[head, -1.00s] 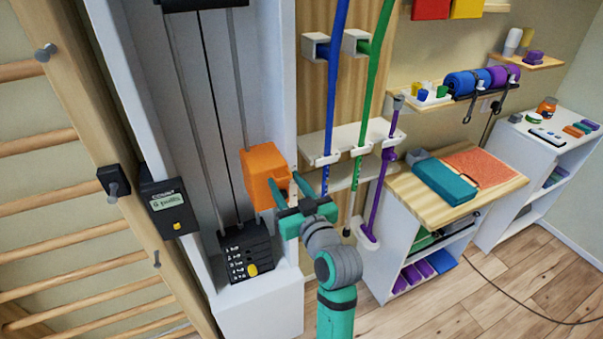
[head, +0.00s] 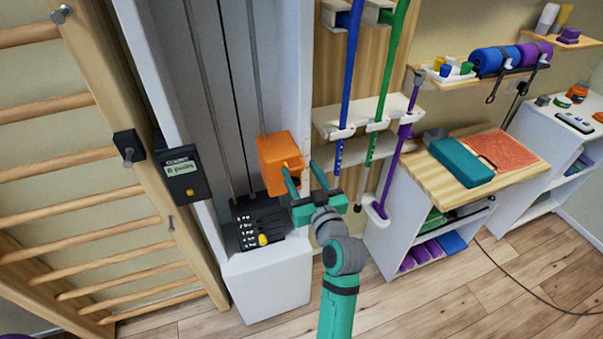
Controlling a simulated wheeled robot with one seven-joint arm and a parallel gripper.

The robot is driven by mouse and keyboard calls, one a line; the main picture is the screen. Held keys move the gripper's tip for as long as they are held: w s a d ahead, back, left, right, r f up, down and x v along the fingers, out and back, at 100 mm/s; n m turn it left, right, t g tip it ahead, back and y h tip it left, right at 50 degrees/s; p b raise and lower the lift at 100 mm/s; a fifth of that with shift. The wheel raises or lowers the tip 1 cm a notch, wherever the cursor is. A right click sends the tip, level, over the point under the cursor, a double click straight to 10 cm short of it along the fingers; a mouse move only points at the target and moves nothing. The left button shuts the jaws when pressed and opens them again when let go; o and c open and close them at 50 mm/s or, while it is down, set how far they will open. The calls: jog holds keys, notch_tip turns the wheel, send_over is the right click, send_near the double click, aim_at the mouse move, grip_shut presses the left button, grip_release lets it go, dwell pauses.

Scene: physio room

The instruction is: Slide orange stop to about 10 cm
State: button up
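The orange stop (head: 279,160) is a block on a vertical rod of the white pulley column, above the black weight stack (head: 257,222) with its yellow pin. My gripper (head: 301,172) is at the right side of the stop, its two teal fingers spread apart. The left fingertip overlaps the stop's lower right part in the picture; the right finger stands to the right of it. I cannot tell whether either finger touches the stop. No scale in centimetres is readable here.
A black counter box (head: 181,174) hangs left of the column beside wooden wall bars (head: 70,172). A rack with blue (head: 349,70), green and purple sticks stands close right of my gripper. A wooden-topped cabinet (head: 440,178) is further right. The floor in front is clear.

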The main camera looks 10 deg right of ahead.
jog(key=shift+a, duration=0.1)
jog(key=s+d, duration=0.2)
jog(key=s, duration=0.8)
jog(key=shift+s, duration=0.3)
jog(key=s+a+f+m+g+h, duration=0.1)
jog(key=s+a+f+m+h, duration=0.15)
jog(key=s+f, duration=0.55)
jog(key=s+a+f+m+g+h, duration=0.1)
jog(key=s+a+f+m+h, duration=0.25)
jog(key=f, duration=0.55)
jog(key=s+a+n+y, duration=0.1)
jog(key=s+a+n, duration=0.1)
jog(key=s, duration=1)
jog(key=s+a+f+n+y, duration=0.1)
jog(key=s+a, duration=0.2)
jog(key=s, duration=0.9)
jog(key=shift+a+n+y, duration=0.15)
jog(key=shift+n+y, duration=0.15)
jog(key=shift+n, duration=0.1)
